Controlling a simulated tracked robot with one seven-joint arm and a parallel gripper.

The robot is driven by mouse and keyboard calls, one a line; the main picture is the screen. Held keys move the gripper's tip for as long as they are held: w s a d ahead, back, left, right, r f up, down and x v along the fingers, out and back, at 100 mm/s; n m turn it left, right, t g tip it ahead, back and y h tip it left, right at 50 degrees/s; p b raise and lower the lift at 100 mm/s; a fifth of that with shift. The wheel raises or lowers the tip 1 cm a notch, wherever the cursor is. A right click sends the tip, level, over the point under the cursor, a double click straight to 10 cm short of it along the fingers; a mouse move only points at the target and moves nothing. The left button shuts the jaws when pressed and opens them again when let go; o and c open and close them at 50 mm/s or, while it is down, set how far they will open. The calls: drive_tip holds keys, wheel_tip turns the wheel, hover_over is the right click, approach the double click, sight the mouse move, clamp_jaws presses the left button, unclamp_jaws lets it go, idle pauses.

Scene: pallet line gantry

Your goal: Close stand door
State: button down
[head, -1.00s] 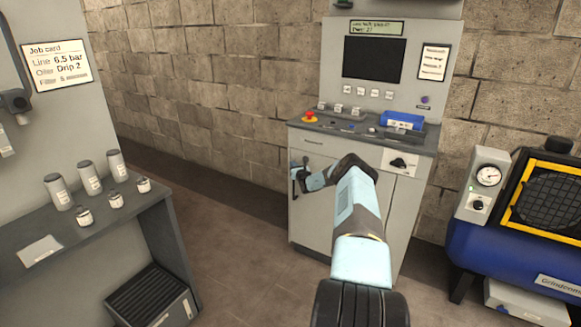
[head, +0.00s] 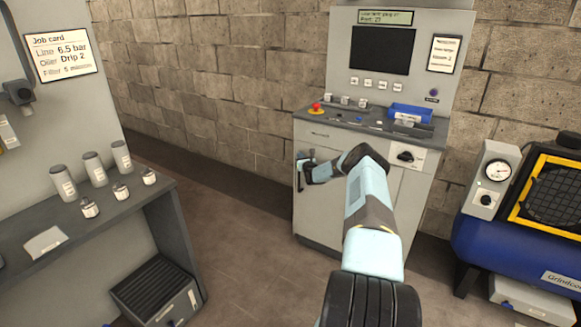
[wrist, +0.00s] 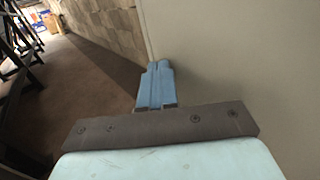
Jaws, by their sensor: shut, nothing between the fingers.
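The grey control stand (head: 372,135) stands against the block wall in the head view, with a screen above and a cabinet below. Its left cabinet door (head: 325,213) looks flush or nearly flush with the front; I cannot tell whether a small gap is left. A dark upright handle is at the door's left edge, and my gripper (head: 304,170) is at it. In the wrist view my gripper's blue fingers (wrist: 155,85) are together and empty, close to a pale panel (wrist: 235,70) that fills the right side. Whether they touch it is unclear.
A grey bench (head: 135,206) with several canisters and a job card above it stands at the left. A blue compressor (head: 510,245) with a gauge stands at the right. The floor (head: 240,240) between bench and stand is clear.

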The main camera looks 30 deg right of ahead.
drive_tip(key=s+a, duration=0.6)
drive_tip(key=a, duration=0.6)
drive_tip(key=shift+s+f, duration=0.3)
drive_tip(key=shift+s, duration=0.05)
